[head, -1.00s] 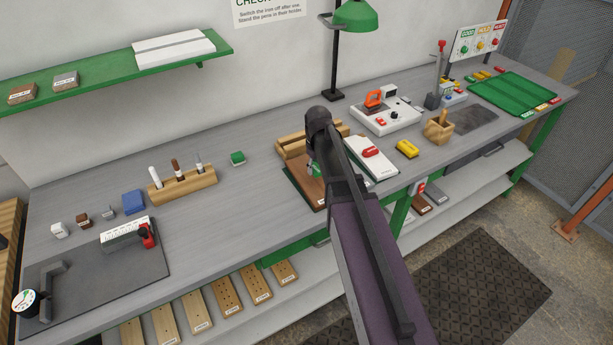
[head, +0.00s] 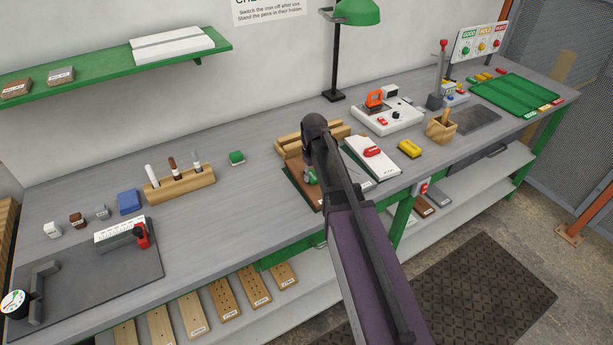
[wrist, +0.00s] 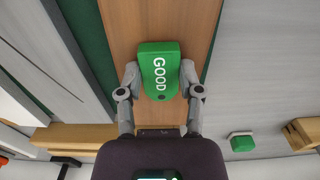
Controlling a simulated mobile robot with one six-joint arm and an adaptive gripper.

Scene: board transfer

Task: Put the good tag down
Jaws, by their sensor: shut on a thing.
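The green tag lettered GOOD (wrist: 158,62) is between the fingers of my gripper (wrist: 160,84) in the wrist view. My gripper is shut on its sides. The tag is over a brown wooden board (wrist: 118,18), which lies on a dark green mat (wrist: 76,18). I cannot tell whether the tag touches the board. In the head view my arm hides most of the board, and only a bit of the green tag (head: 309,176) shows beside the gripper.
A white panel with a red tag (head: 372,152) lies to the right of the board. A yellow block (head: 410,148) and a wooden holder (head: 440,130) are further right. A wooden rack (head: 290,147) stands behind. A green block (head: 236,157) is to the left, with bare bench around it.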

